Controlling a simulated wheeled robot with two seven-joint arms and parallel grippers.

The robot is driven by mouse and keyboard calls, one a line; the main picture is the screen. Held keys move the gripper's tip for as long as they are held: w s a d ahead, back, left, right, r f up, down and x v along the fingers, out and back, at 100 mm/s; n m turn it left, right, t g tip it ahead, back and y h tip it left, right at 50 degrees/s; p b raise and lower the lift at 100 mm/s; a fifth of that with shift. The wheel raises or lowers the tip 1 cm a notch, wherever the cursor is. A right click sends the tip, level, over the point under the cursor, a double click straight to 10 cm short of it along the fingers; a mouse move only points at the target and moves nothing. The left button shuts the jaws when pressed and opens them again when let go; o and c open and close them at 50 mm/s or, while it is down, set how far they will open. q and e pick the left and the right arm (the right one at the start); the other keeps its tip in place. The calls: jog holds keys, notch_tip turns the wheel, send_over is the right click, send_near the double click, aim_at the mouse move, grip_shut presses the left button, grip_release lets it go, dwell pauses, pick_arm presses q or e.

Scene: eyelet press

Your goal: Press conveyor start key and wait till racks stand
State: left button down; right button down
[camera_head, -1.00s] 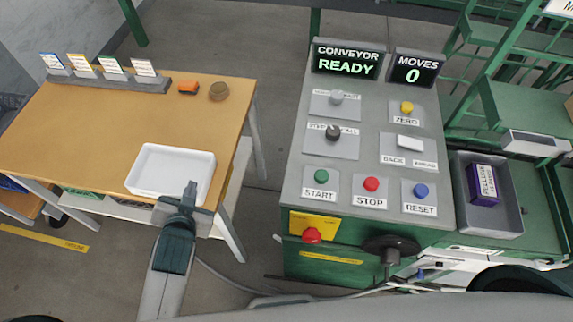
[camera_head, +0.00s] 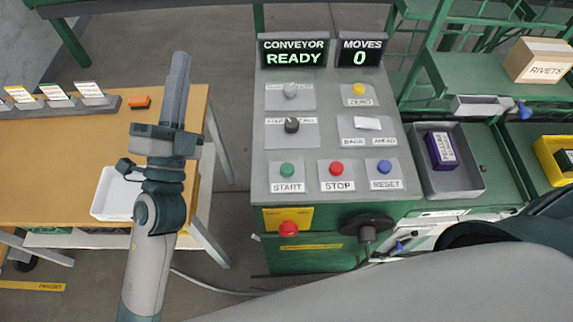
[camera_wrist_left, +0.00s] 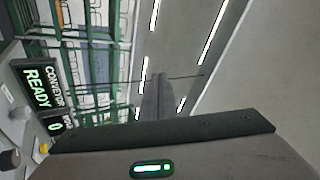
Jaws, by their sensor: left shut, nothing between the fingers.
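The green START key (camera_head: 287,170) sits at the front left of the grey control panel (camera_head: 262,150). To its right are the red STOP key (camera_head: 337,168) and the blue RESET key (camera_head: 384,167). The conveyor display (camera_head: 294,54) reads READY, and the moves display (camera_head: 361,52) reads 0. My left gripper (camera_head: 180,62) is shut and empty, raised above the table to the left of the panel, clear of the keys. In the left wrist view its fingers (camera_wrist_left: 157,85) point away from the camera, and the display (camera_wrist_left: 38,80) shows at the left edge. My right gripper is not visible.
A wooden table (camera_head: 60,170) with a white tray (camera_head: 112,195) and a card rack (camera_head: 75,106) stands at left. A grey bin (camera_head: 462,175) with a purple box (camera_head: 441,150) is right of the panel. A RIVETS box (camera_head: 540,60) sits on the green shelf. A red knob (camera_head: 288,229) is on the panel front.

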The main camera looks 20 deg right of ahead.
pick_arm(q)
jog(key=s+d+r+m+g+h, duration=0.75)
jog(key=d+m+g+h, duration=0.35)
jog(key=m, duration=0.5)
jog(key=s+d+f+m+g, duration=0.4)
jog(key=s+d+m+g, duration=0.4)
jog(key=m+g, duration=0.55)
notch_tip(320, 180, down, 10)
jog(key=s+r+m+t+y, duration=0.1)
jog(key=s+m+t+y, duration=0.1)
jog(key=m+y, duration=0.6)
jog(key=w+a+f+m+t+y+p, duration=0.1)
jog(key=w+a+f+t+y, duration=0.3)
jog(key=w, duration=0.4)
notch_tip(320, 180, down, 2)
jog(key=shift+a+f+y, duration=0.15)
jog(key=shift+a+y, duration=0.05)
jog(key=shift+y, duration=0.5)
jog(key=shift+f, duration=0.1)
